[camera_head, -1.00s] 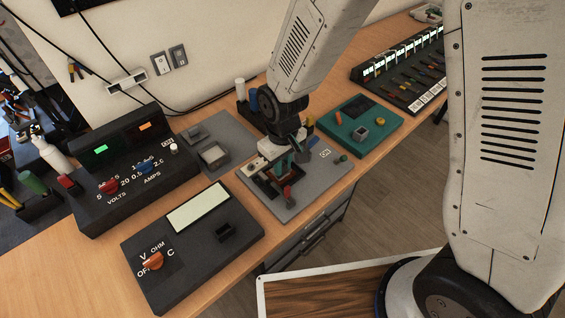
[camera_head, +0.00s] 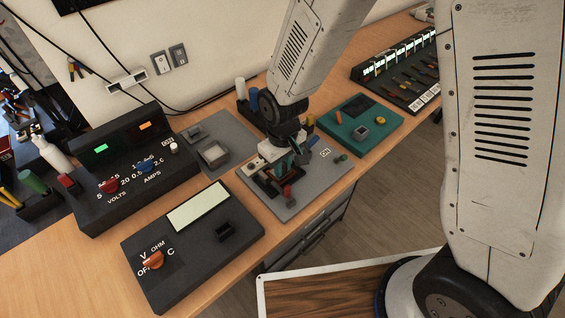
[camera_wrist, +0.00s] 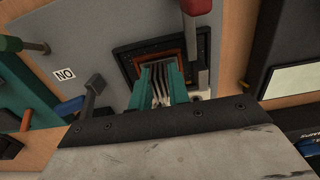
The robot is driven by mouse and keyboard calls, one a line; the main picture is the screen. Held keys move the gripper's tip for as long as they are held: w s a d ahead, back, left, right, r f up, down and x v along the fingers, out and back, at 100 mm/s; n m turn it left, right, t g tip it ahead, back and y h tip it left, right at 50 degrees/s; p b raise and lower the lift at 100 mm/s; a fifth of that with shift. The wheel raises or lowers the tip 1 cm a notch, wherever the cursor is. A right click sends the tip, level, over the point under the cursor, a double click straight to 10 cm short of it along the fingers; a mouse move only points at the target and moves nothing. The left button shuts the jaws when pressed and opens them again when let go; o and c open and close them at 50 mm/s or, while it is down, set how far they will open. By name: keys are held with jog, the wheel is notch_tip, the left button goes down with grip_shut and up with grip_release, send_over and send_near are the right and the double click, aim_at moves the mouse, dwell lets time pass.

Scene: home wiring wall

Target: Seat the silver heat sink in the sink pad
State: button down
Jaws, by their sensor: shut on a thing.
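My gripper (camera_wrist: 161,72) shows two teal fingers in the wrist view, shut on the silver heat sink (camera_wrist: 158,90), whose fins show between them. The sink pad (camera_wrist: 204,50) is a dark square frame with a copper-brown inner edge on a grey board. The fingertips and heat sink are over its opening. How deep the heat sink sits is hidden. In the head view my gripper (camera_head: 282,166) is low over the grey board (camera_head: 301,205), and the heat sink is hard to make out.
A red-tipped lever (camera_head: 287,192) stands beside the pad, and a grey lever (camera_wrist: 95,85) is on the other side. A teal board (camera_head: 385,137) is to the right. A black meter (camera_head: 185,265) and a grey tray (camera_head: 213,155) are to the left.

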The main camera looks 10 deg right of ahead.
jog(key=c, duration=1.3)
grip_release()
jog(key=shift+o, duration=0.2)
notch_tip(320, 180, up, 8)
jog(key=shift+f, duration=0.15)
